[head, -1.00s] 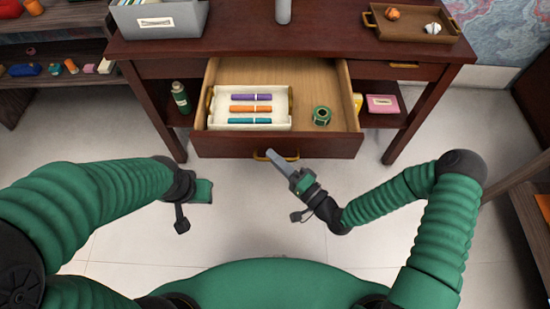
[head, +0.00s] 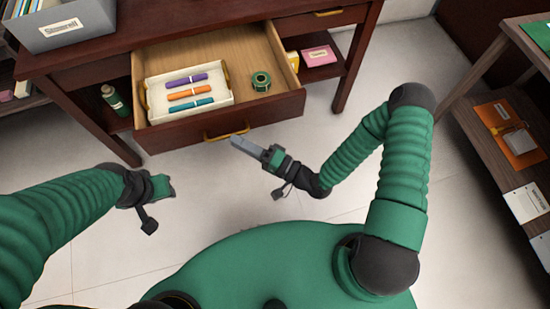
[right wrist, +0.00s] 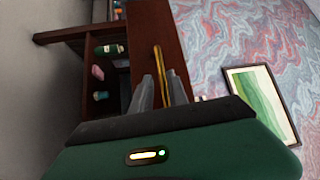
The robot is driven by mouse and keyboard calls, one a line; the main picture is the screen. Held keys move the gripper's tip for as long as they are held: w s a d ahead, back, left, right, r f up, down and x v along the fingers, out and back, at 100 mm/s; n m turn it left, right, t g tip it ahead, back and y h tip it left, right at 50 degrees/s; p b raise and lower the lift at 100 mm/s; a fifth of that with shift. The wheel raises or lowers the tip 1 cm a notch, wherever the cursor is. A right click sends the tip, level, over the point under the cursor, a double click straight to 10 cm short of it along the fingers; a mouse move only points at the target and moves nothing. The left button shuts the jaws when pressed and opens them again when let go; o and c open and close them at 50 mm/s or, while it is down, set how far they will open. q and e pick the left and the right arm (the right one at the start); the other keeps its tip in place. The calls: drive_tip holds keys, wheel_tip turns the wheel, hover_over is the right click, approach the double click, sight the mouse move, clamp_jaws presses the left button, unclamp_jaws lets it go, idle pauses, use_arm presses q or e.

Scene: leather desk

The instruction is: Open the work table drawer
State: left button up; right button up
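The work table (head: 110,50) is dark wood, and its middle drawer (head: 215,131) stands pulled well out. The drawer has a brass handle (head: 227,133) on its front.
In the drawer are a white tray (head: 150,104) with purple, orange and teal pens and a green tape roll (head: 261,81). A grey bin (head: 65,28) stands on the tabletop. A side shelf (head: 485,130) is at the right. Floor before the drawer is clear.

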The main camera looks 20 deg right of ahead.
drive_tip(key=v, duration=1.2)
drive_tip(key=shift+d+p, duration=0.2)
drive_tip(key=shift+p, duration=0.2)
drive_tip(key=shift+s+f, duration=0.1)
